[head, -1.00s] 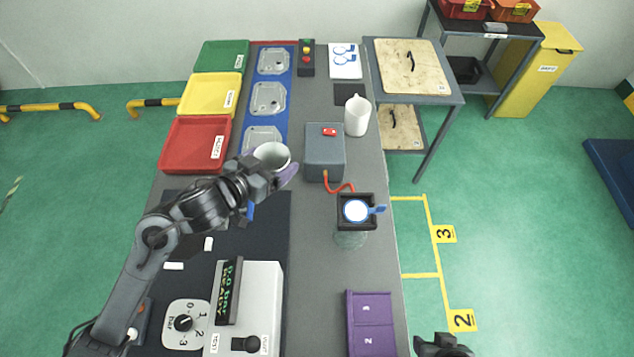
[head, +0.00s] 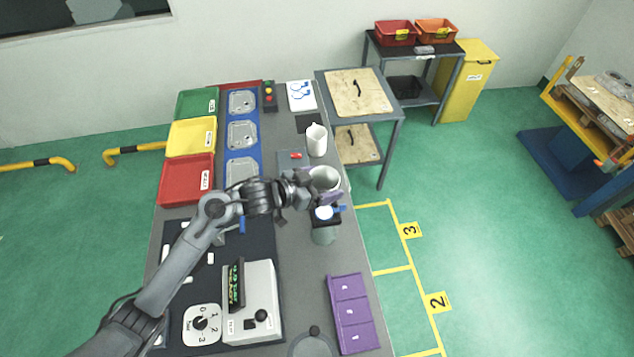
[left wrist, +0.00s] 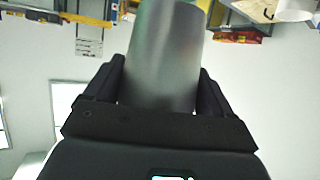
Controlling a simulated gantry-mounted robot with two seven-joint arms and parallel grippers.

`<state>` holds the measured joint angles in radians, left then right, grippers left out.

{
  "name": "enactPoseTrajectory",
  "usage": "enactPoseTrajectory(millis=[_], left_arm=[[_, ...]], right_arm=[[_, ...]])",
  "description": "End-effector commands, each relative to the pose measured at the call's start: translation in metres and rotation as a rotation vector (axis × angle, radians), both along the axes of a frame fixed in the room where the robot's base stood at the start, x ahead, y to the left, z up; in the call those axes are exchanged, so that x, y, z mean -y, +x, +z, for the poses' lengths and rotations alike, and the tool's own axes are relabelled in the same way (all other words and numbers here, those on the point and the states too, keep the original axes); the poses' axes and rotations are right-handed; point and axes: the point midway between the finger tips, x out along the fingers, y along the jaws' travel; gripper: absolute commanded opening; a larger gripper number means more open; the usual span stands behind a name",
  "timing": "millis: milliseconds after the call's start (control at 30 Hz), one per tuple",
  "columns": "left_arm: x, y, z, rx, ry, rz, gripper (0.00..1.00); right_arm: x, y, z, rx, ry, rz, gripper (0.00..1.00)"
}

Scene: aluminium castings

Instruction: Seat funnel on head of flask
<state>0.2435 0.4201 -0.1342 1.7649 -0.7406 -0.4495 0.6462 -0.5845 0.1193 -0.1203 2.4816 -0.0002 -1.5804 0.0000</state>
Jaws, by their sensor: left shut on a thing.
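My left gripper (head: 308,185) is shut on a pale grey, open-mouthed cup-like piece that looks like the funnel (head: 325,178). In the left wrist view the funnel shows as a grey cylinder (left wrist: 165,55) between the two fingers. The clear glass flask (head: 323,236) stands near the right edge of the bench. My right gripper is not in view.
A grey box (head: 290,158) with a red switch stands behind the gripper, partly hidden. A white jug (head: 316,140) stands further back. A purple tray (head: 352,312) lies in front and a white instrument (head: 262,300) at front left. Coloured trays (head: 188,180) line the left.

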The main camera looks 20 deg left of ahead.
Motion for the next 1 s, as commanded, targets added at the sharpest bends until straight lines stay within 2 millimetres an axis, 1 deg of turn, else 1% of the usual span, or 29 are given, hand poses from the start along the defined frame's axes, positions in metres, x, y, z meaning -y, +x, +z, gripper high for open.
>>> enactPoseTrajectory(millis=[67, 533, 767, 1000], left_arm=[[0.001, 0.001, 0.003, 0.0, -0.001, -0.005, 0.5], [0.001, 0.002, 0.003, 0.001, -0.002, -0.007, 0.5], [0.001, 0.001, 0.004, -0.001, -0.003, -0.009, 0.5], [0.001, 0.001, -0.016, -0.001, -0.003, -0.008, 0.5]], right_arm=[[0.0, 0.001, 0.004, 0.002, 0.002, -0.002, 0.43], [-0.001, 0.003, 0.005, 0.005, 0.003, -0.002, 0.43], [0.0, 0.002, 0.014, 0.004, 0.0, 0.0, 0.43], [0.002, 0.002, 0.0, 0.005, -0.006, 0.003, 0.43]])
